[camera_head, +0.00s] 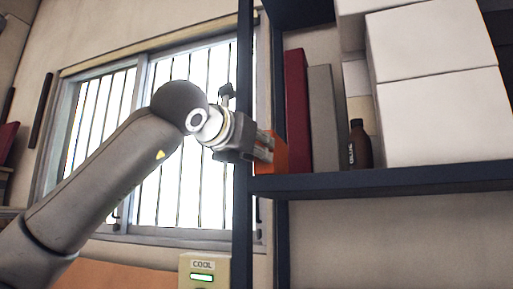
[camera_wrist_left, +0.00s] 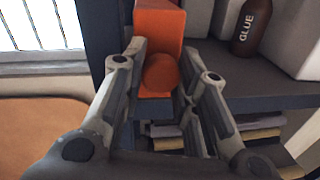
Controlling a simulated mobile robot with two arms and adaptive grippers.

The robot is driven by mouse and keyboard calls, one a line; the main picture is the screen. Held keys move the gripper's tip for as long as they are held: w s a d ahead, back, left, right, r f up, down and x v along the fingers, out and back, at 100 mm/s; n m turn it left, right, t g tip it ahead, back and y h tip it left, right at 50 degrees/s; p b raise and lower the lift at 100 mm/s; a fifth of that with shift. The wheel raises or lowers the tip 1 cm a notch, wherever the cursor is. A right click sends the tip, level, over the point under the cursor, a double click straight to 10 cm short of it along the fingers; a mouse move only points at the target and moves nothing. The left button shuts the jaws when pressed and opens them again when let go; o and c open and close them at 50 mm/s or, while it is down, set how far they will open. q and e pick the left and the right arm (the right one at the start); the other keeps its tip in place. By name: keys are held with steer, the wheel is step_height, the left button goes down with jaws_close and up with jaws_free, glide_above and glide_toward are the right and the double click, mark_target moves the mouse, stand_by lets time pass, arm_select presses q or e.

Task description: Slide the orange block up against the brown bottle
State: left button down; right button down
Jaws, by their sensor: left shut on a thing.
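The orange block (camera_head: 279,157) stands on the dark shelf at its left end; a round orange knob (camera_wrist_left: 161,74) on its near face shows in the left wrist view. My left gripper (camera_head: 265,147) reaches in from the left, its fingers on both sides of the knob, shut on the block. The fingers partly hide the block in the head view. The brown bottle (camera_head: 360,146), marked GLUE, stands upright on the same shelf to the right, apart from the block. It also shows at the top right of the left wrist view (camera_wrist_left: 254,28). My right gripper is not in view.
A red book (camera_head: 296,105) and a grey book (camera_head: 322,115) stand upright between block and bottle in the head view. White boxes (camera_head: 435,110) stand right of the bottle. The dark shelf (camera_head: 400,182) has an upright post (camera_head: 243,215) at left, close to my gripper.

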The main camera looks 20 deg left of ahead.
arm_select(q)
steer(key=d, duration=1.4)
steer(key=shift+s+b, duration=0.25)
steer(key=shift+b, duration=0.2)
steer(key=c, duration=1.1)
jaws_free()
steer(key=shift+s, duration=0.1)
steer(key=s+a, duration=0.2)
steer(key=s, duration=0.9)
steer(key=shift+s, duration=0.4)
steer(key=shift+d, duration=0.1)
